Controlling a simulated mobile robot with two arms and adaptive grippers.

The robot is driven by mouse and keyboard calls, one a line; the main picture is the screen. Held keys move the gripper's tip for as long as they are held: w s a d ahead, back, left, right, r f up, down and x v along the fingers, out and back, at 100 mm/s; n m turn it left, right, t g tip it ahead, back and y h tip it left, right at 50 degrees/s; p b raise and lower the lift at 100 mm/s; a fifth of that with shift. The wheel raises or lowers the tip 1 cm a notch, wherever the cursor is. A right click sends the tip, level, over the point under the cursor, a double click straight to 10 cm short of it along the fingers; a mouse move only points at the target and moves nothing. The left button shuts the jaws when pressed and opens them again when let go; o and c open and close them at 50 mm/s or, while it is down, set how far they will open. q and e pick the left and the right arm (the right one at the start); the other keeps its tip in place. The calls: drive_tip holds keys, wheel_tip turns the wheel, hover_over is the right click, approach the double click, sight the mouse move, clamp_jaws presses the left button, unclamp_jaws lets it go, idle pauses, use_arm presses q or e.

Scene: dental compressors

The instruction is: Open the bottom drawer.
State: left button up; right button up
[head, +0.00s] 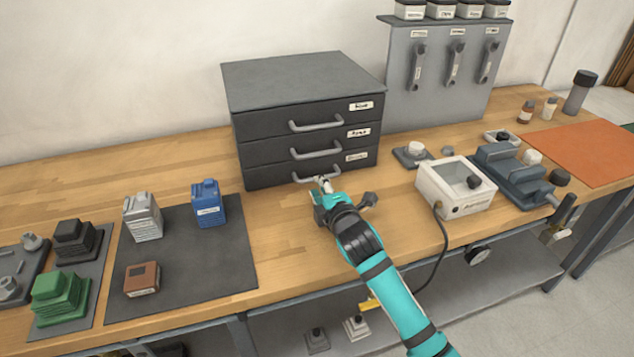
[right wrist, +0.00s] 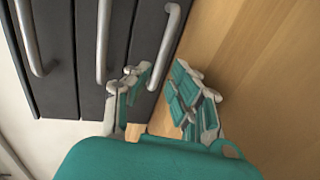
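A dark grey cabinet (head: 305,120) with three drawers stands on the bench; all three look shut. The bottom drawer (head: 270,176) has a grey bar handle (head: 312,175), which is the rightmost handle (right wrist: 168,45) in the right wrist view. My right gripper (head: 321,186) is at this handle in the head view. In the right wrist view my right gripper (right wrist: 162,85) is open, with one finger on each side of the handle's near end. I cannot tell whether either finger touches it. My left gripper is not in view.
A white box (head: 455,187) with a cable stands right of my right arm. The bench directly before the cabinet is mostly clear.

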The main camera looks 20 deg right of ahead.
drive_tip(key=shift+x, duration=1.7)
clamp_jaws()
